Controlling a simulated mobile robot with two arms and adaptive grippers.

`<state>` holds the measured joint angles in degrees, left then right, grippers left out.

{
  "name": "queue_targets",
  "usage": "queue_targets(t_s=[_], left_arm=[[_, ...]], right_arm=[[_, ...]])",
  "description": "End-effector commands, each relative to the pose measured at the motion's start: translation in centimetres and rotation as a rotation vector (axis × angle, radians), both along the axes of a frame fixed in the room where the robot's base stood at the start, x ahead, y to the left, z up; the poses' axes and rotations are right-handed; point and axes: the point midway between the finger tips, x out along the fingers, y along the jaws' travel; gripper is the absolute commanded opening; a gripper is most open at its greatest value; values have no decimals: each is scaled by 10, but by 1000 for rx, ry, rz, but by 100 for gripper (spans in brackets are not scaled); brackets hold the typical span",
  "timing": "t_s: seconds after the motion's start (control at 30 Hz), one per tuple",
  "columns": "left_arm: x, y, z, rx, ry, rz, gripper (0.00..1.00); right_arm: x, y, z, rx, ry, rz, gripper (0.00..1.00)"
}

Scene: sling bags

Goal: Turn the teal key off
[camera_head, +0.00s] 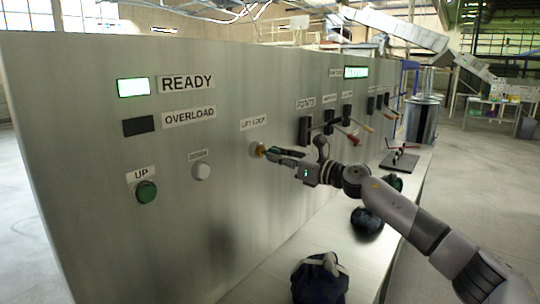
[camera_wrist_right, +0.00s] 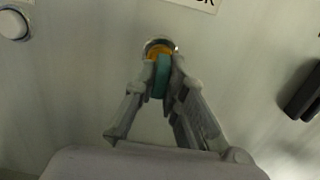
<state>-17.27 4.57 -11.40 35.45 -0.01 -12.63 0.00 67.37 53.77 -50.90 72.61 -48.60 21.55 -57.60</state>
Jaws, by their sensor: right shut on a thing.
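The teal key (camera_wrist_right: 161,76) sits in a yellow-centred round lock (camera_wrist_right: 158,48) in the panel, seen in the right wrist view. In the head view the lock (camera_head: 256,150) is below the "LIFT LOCK" label (camera_head: 253,122). My right gripper (camera_wrist_right: 163,85) is shut on the key, one finger on each side of it. In the head view the right gripper (camera_head: 275,154) reaches the lock from the right and hides most of the key. My left gripper is not in view.
Left of the lock are a white button (camera_head: 201,171) and a green UP button (camera_head: 146,192). The READY lamp (camera_head: 133,87) is lit; the OVERLOAD lamp (camera_head: 139,125) is dark. Levers (camera_head: 328,122) stand to the right. Dark bags (camera_head: 319,278) lie on the ledge below.

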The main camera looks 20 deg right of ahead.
Motion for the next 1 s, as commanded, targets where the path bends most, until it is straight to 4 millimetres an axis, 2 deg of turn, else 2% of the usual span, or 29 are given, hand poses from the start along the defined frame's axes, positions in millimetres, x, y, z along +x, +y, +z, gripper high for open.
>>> queue_targets(t_s=[0.17, 0.7, 1.0], left_arm=[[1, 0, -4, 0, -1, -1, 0], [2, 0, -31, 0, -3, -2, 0], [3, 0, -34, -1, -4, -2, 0]], right_arm=[[0, 0, -1, -18, -11, -1, 0], [0, 0, -2, -242, -144, -17, 0], [0, 0, 0, -287, -169, -22, 0]])
